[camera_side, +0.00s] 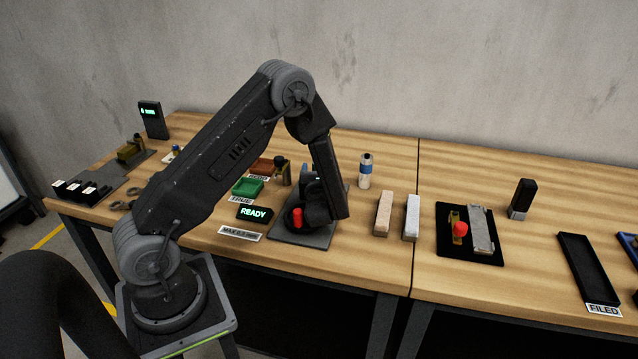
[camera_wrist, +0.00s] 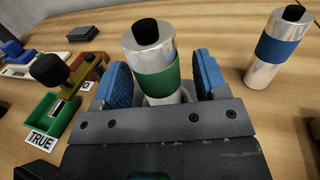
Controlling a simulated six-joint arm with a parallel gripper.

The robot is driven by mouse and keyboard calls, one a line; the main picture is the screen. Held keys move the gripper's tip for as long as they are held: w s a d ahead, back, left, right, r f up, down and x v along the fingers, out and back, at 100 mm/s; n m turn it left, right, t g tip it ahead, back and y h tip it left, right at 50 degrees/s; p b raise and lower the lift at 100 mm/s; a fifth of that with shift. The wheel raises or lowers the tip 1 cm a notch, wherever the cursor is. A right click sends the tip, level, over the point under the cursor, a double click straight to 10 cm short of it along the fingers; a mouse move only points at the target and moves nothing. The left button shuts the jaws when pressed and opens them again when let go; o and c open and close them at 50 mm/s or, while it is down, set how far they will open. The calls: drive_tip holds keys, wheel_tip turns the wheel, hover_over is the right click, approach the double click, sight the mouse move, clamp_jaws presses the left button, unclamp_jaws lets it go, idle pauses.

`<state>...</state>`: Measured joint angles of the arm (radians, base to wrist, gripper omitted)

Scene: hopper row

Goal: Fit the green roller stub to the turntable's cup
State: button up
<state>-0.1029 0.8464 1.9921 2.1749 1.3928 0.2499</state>
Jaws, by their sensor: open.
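The green roller stub (camera_wrist: 153,65), a metal cylinder with a green band and black top, stands upright between my gripper's blue finger pads in the wrist view. My gripper (camera_wrist: 163,82) is open around it, with a gap visible on the right side. In the side view my gripper (camera_side: 311,178) is low over a dark grey plate (camera_side: 300,234) with a red part (camera_side: 297,217). The stub and turntable cup are not clear there.
A blue-banded roller (camera_side: 366,171) stands to the right, and also shows in the wrist view (camera_wrist: 277,48). Two pale blocks (camera_side: 384,212) (camera_side: 412,217) lie right of the plate.

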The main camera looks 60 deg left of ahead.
drive_tip(key=r, duration=0.8)
drive_tip(key=shift+s+d, duration=0.25)
drive_tip(key=shift+d, duration=0.1)
drive_tip(key=s+d, duration=0.9)
drive_tip(key=w+d+f, duration=0.1)
drive_tip(key=d+f, duration=0.1)
drive_tip(key=d, duration=0.1)
drive_tip(key=w+d+f, duration=0.2)
drive_tip(key=d, duration=0.1)
drive_tip(key=w+d+f, duration=0.2)
drive_tip(key=d, duration=0.1)
drive_tip(key=shift+w+d+f, duration=0.1)
drive_tip(key=shift+w+f, duration=0.1)
drive_tip(key=f, duration=0.3)
drive_tip(key=d+f, duration=0.1)
drive_tip(key=shift+w+f, duration=0.15)
drive_tip(key=shift+w, duration=0.1)
drive_tip(key=v, duration=0.3)
drive_tip(key=shift+d, duration=0.15)
drive_tip(key=shift+s+d, duration=0.35)
drive_tip(key=shift+d, duration=0.25)
